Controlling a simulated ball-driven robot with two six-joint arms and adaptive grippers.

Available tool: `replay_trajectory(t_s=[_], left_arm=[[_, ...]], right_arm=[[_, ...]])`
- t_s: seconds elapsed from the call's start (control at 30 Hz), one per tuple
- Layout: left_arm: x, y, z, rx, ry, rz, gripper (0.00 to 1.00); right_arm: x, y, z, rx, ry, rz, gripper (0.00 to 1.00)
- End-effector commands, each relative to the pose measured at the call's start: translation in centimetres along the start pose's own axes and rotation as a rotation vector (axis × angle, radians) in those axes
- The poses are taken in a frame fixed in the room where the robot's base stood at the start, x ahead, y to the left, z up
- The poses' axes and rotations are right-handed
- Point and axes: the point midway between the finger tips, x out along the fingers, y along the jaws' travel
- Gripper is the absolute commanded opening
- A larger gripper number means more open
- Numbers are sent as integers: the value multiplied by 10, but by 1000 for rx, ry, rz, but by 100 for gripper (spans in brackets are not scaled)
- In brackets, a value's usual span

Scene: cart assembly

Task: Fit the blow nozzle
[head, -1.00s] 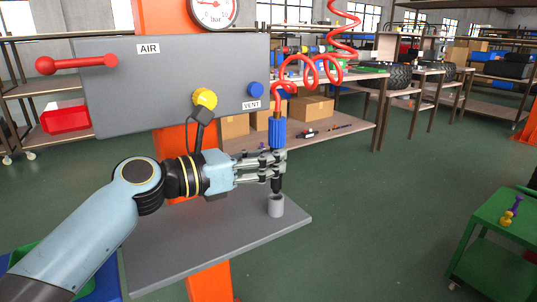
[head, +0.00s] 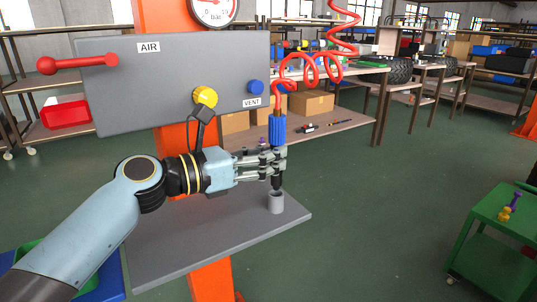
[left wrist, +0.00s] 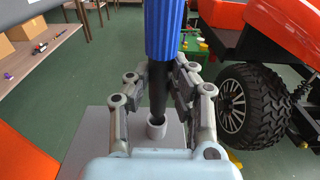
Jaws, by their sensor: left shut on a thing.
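A blue-handled tool with a black lower stem (head: 278,131) hangs upright on a red coiled hose. My left gripper (head: 277,162) is shut on its black part, below the blue sleeve. A small grey cup (head: 276,203) stands on the grey shelf (head: 215,240), directly below the stem. In the left wrist view the blue sleeve (left wrist: 165,30) rises between the fingers (left wrist: 158,90), and the stem's lower end meets the mouth of the cup (left wrist: 157,131). I cannot tell whether the tip is inside the cup or just above it. My right gripper is not in view.
A grey panel (head: 120,100) marked AIR and VENT carries a red lever (head: 78,63), a yellow knob (head: 205,97) and a blue knob (head: 256,87). The red hose (head: 300,70) coils up at the right. A green cart (head: 495,235) stands far right. The floor between is clear.

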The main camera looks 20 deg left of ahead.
Motion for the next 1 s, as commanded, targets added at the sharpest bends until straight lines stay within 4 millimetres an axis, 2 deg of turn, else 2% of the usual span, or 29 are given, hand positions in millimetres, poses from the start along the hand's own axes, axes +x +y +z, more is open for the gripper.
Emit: replay_trajectory(t_s=[0.47,1.0], left_arm=[[0,0,0,0,-1,0,0],[1,0,-16,-1,-1,0,0]], right_arm=[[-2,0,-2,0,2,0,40],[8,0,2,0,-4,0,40]])
